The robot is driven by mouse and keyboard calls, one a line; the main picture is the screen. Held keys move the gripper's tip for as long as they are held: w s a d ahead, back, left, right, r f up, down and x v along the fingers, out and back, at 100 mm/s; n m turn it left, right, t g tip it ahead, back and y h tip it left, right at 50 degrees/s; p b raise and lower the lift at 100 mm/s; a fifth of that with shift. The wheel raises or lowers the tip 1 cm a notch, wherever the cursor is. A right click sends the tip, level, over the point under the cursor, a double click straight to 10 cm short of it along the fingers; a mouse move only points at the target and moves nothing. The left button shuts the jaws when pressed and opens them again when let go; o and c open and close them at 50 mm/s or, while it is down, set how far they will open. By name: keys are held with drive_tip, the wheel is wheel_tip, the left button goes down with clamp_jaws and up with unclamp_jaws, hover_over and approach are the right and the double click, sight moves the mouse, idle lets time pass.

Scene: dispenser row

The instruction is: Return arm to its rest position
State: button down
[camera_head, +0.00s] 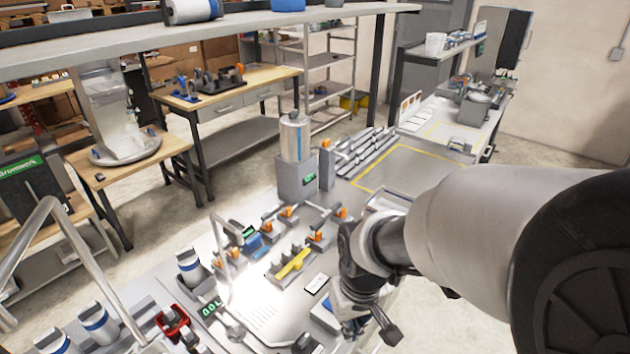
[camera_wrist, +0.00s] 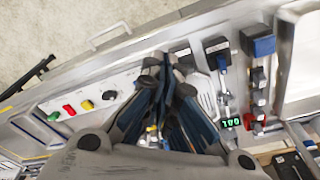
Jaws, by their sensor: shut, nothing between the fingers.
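My arm reaches in from the right in the head view, over the near part of the workbench (camera_head: 285,325). My gripper (camera_head: 362,318) hangs at its end, dark and angled down, above the bench's front edge. In the wrist view my gripper (camera_wrist: 168,88) has its dark blue-grey fingers together, with nothing held between them. The fingers hide part of the bench below. I cannot tell the exact gap between the fingertips and the bench.
A bent metal rail (camera_head: 85,250) rises at left. A shelf (camera_head: 180,36) spans above. A yellow-outlined area (camera_head: 405,168) behind is clear.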

drive_tip(key=s+d+r+m+t+b, duration=0.1)
drive_tip(key=s+d+r+b, duration=0.1)
drive_tip(key=s, duration=0.4)
drive_tip(key=s+d+r+m+t+b, duration=0.2)
drive_tip(key=s+d+r, duration=0.3)
drive_tip(key=s+r, duration=0.2)
drive_tip(key=shift+d, duration=0.25)
drive_tip(key=shift+w, duration=0.2)
